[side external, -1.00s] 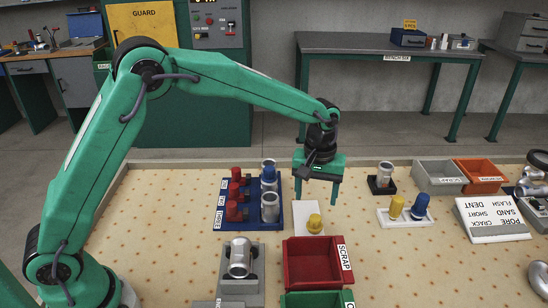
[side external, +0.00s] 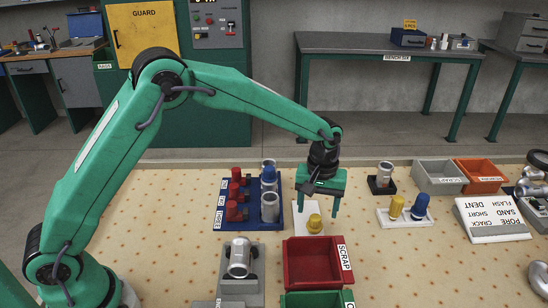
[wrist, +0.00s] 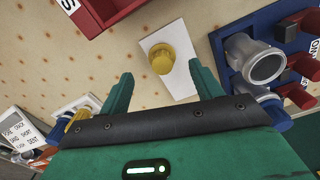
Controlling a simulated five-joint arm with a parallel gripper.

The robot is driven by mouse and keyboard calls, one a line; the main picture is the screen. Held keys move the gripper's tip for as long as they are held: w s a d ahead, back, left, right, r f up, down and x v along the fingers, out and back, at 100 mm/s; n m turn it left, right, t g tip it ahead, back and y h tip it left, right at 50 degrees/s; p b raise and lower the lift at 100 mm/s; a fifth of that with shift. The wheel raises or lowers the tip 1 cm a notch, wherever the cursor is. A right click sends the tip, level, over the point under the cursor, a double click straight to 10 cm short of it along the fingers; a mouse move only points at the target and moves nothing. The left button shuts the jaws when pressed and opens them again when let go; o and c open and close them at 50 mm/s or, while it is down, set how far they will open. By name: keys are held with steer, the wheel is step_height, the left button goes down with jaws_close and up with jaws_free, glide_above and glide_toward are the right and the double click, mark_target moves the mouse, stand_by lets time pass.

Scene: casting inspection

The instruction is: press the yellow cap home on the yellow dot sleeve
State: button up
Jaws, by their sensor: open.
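The yellow cap (side external: 314,224) sits on a white card (side external: 303,240) on the table; it also shows in the wrist view (wrist: 164,60). My gripper (side external: 318,211) is open and empty, with its fingers just above and around the cap's position. In the wrist view my gripper (wrist: 160,76) has one finger to each side, and the cap appears between and beyond the tips. Grey sleeves stand in the blue rack (side external: 296,201): a front one (side external: 270,207), a middle one under a blue cap (side external: 268,174), and one behind. No yellow dot can be made out on any sleeve.
Red clamps (side external: 236,211) line the rack's left side. A red scrap bin (side external: 318,262) stands in front of the card. A white holder (side external: 404,222) with yellow and blue pieces is at right. A fixture with a casting (side external: 239,260) is front left.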

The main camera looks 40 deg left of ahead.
mark_target(315, 218)
steer(key=shift+a+f, duration=0.1)
steer(key=shift+f, duration=2.35)
steer(key=c, duration=1.1)
